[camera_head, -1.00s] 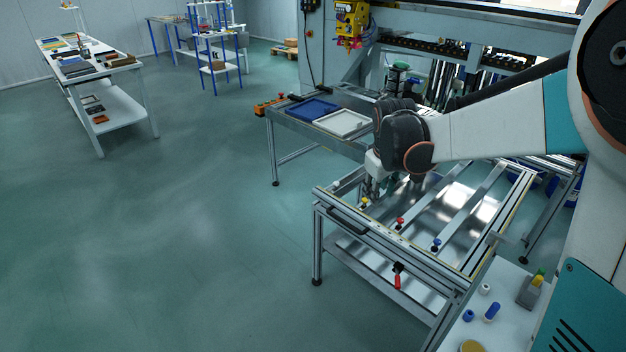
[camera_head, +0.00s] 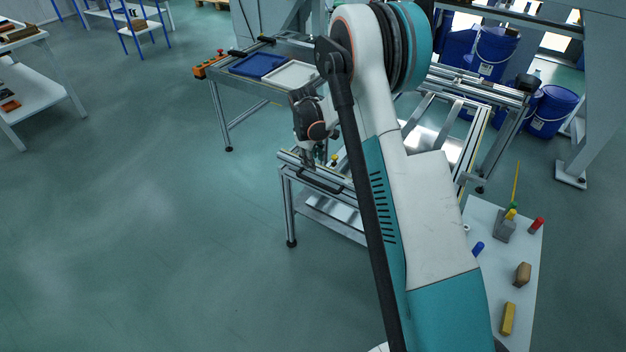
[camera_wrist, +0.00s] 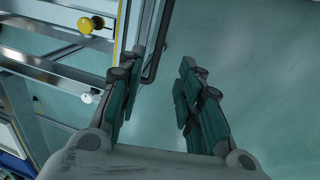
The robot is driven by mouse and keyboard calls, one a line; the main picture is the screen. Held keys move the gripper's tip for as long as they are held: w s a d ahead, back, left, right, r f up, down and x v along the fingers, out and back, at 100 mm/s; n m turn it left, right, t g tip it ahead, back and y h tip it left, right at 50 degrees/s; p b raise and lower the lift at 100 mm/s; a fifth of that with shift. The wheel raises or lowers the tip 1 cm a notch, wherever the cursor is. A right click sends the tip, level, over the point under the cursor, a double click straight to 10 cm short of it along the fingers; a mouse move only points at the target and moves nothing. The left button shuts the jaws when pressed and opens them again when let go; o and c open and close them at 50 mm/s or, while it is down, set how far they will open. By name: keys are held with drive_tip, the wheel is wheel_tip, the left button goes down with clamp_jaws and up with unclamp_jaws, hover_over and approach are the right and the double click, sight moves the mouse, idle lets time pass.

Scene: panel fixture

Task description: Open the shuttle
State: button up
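The shuttle appears to be the metal-framed fixture table (camera_head: 447,140), partly hidden behind my arm in the head view. A dark handle (camera_head: 322,182) runs along its front rail; it also shows in the wrist view (camera_wrist: 160,42). A yellow knob (camera_head: 334,160) sits on the frame near the handle and shows in the wrist view (camera_wrist: 90,24). My gripper (camera_head: 309,162) points down near the handle's left end. In the wrist view its fingers (camera_wrist: 158,72) are apart, with the handle between them in the picture, nearer the left finger. Contact cannot be told.
A side table with a blue tray (camera_head: 257,65) and a white tray (camera_head: 291,74) stands behind. A white worktop (camera_head: 478,211) with small parts is at lower right. Blue buckets (camera_head: 497,52) stand at the back right.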

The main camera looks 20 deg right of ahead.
sight(317, 183)
drive_tip(key=f+b, duration=0.1)
drive_tip(key=f, duration=0.3)
drive_tip(key=w+d+f+b, duration=0.1)
drive_tip(key=f+b, duration=0.1)
drive_tip(key=f, duration=0.2)
drive_tip(key=d+f+b, duration=0.1)
drive_tip(key=f, duration=0.3)
drive_tip(key=shift+w+f, duration=0.15)
drive_tip(key=shift+f, duration=0.15)
clamp_jaws()
